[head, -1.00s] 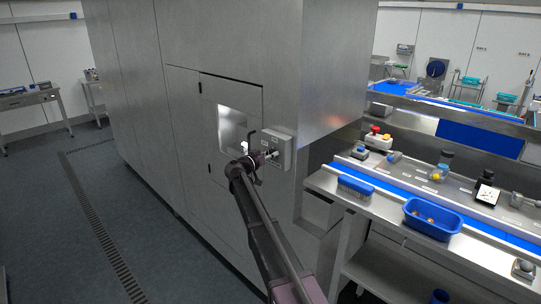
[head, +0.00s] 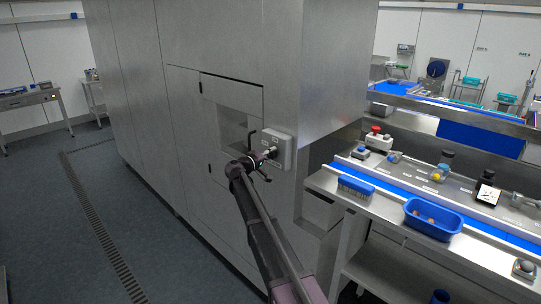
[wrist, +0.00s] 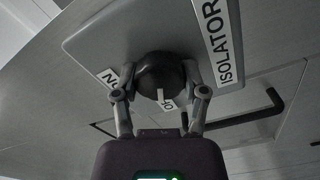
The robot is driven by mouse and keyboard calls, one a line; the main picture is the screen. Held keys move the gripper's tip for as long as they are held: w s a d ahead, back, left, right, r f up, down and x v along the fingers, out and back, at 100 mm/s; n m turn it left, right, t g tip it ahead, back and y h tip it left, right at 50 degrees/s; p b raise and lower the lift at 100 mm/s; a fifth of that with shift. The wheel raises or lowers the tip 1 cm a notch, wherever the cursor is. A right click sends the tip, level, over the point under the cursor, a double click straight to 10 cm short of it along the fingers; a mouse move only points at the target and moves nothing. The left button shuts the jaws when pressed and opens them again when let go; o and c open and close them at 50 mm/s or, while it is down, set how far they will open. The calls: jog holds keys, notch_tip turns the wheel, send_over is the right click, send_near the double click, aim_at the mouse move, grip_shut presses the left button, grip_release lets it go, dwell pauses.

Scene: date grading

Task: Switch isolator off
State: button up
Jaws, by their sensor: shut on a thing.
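The isolator is a grey box (head: 279,150) on the side face of the steel cabinet. My gripper (wrist: 160,82) is shut on the knob, one finger on each side. The knob's white pointer mark points down in the wrist view, toward a small, partly hidden label (wrist: 167,104) that seems to read "OFF". An "ON" label (wrist: 108,77) lies to the left, partly behind a finger. In the head view, my gripper (head: 263,158) hides the knob.
A cabinet window (head: 232,130) beside the box is dark. A black door handle (wrist: 250,112) is close to my gripper. To the right stands a bench with a blue belt, a blue tub (head: 433,219) and a red-topped control box (head: 378,139).

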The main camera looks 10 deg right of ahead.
jog(key=shift+n, duration=0.5)
jog(key=o, duration=1.2)
jog(key=shift+w+d, duration=0.1)
jog(key=shift+c, duration=0.2)
jog(key=v, duration=1.2)
